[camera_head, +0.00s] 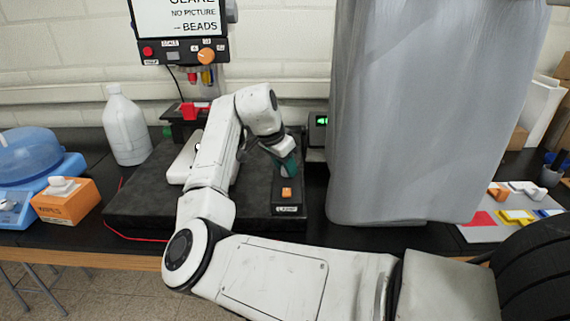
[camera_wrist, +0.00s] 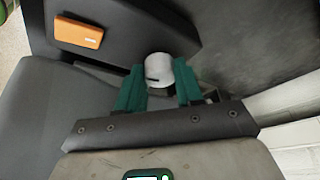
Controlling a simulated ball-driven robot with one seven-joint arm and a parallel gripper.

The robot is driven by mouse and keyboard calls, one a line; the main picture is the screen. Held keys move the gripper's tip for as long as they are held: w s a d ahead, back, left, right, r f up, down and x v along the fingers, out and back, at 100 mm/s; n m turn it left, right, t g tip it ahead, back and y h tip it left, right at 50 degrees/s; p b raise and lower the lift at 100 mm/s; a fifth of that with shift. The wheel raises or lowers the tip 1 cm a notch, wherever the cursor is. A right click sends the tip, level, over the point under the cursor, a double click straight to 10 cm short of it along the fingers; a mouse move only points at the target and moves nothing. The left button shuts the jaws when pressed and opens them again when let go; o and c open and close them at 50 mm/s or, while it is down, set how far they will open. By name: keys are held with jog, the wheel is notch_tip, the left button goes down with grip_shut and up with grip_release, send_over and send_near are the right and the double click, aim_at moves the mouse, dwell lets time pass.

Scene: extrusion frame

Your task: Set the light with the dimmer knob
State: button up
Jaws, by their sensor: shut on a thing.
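The dimmer knob (camera_wrist: 158,70) is a white round knob with a dark mark on it, seen in the wrist view between the two green fingers of my gripper (camera_wrist: 160,84). My gripper is shut on the knob, one finger on each side. In the head view my gripper (camera_head: 287,163) points down over the dark control box (camera_head: 287,209), and the knob is hidden there. The box carries an orange button (camera_head: 286,192), also in the wrist view (camera_wrist: 79,33). A screen (camera_head: 180,20) at the back reads "NO PICTURE" and "BEADS"; its top line is cut off.
A grey draped sheet (camera_head: 420,110) hangs close to the right of the box. A white bottle (camera_head: 126,128), an orange wipes box (camera_head: 66,203) and a blue device (camera_head: 30,165) stand at the left. A red cable (camera_head: 125,236) runs along the front-left edge.

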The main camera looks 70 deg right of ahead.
jog(key=n+p, duration=0.1)
jog(key=n, duration=0.1)
jog(key=n+t+p, duration=0.1)
jog(key=p, duration=0.1)
jog(key=n+t+p, duration=0.1)
jog(key=n+p, duration=0.1)
jog(key=shift+s+r+n, duration=0.25)
jog(key=shift+r+n, duration=0.05)
jog(key=n+t+p, duration=0.1)
jog(key=n+p, duration=0.2)
jog(key=shift+f+n+t+p, duration=0.15)
jog(key=shift+n+t+p, duration=0.25)
jog(key=shift+n+p, duration=0.45)
jog(key=shift+f, duration=0.1)
jog(key=o, duration=1)
jog(key=b+v, duration=0.1)
jog(key=v, duration=0.9)
jog(key=shift+s+r, duration=0.2)
jog(key=shift+r, duration=0.15)
